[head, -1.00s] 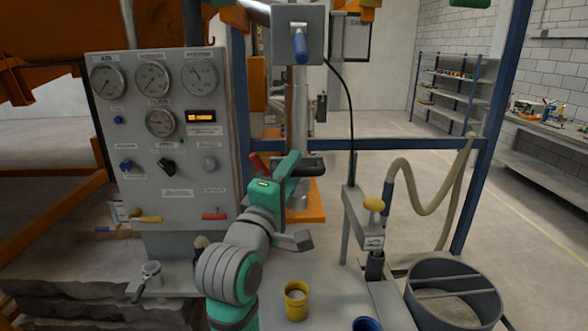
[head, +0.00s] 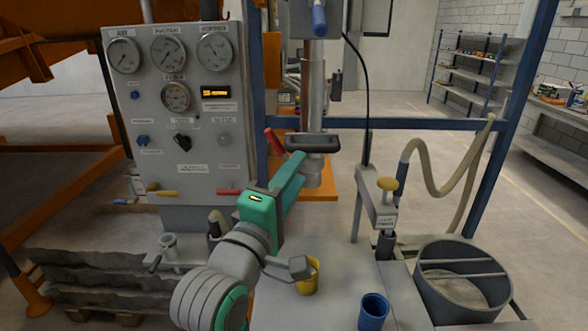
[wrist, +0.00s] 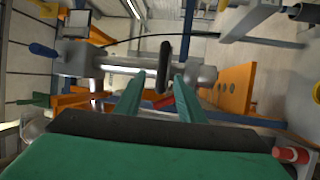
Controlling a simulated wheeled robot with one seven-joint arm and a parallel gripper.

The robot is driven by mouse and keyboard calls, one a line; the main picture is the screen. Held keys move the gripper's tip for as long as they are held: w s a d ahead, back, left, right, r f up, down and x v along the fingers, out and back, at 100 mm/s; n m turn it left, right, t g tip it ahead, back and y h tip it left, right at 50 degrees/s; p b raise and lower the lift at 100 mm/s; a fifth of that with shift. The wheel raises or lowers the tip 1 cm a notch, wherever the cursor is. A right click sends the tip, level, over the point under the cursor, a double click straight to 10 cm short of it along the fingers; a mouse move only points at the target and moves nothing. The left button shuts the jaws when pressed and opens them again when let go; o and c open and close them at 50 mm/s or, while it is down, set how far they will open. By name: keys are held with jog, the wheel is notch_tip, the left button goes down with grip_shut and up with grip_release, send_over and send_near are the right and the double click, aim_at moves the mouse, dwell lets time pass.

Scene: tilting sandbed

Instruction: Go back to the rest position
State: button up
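My gripper (head: 298,165) is teal and shows in the middle of the head view, in front of the grey vertical column. In the wrist view its two teal fingers (wrist: 155,88) stand apart with nothing held between them. A black handle (head: 312,142) on the column is just past the fingertips in the head view. In the wrist view the black handle (wrist: 164,67) appears beyond the gap between the fingers, apart from them. A red lever (head: 273,141) is left of the fingertips in the head view.
A gauge panel (head: 190,130) stands to the left. A yellow cup (head: 308,280) and a blue cup (head: 373,311) are on the grey bench top (head: 335,255), below and right of my gripper. A grey bucket (head: 462,306) and a hose (head: 430,190) are at the right.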

jog(key=s+a+f+y, duration=0.1)
jog(key=s+f+y, duration=0.1)
jog(key=f, duration=0.9)
jog(key=s+a+f+y, duration=0.1)
jog(key=s+f+y, duration=0.15)
jog(key=f, duration=0.85)
jog(key=s+a+f+y, duration=0.2)
jog(key=f, duration=0.9)
jog(key=s+f+m+g+y, duration=0.1)
jog(key=s+f+m+y, duration=0.3)
jog(key=s+f, duration=0.95)
jog(key=s+m+g+h, duration=0.1)
jog(key=s+m, duration=0.6)
jog(key=s, duration=1.1)
jog(key=shift+s+d+f+m, duration=0.15)
jog(key=shift+s+d+m, duration=0.15)
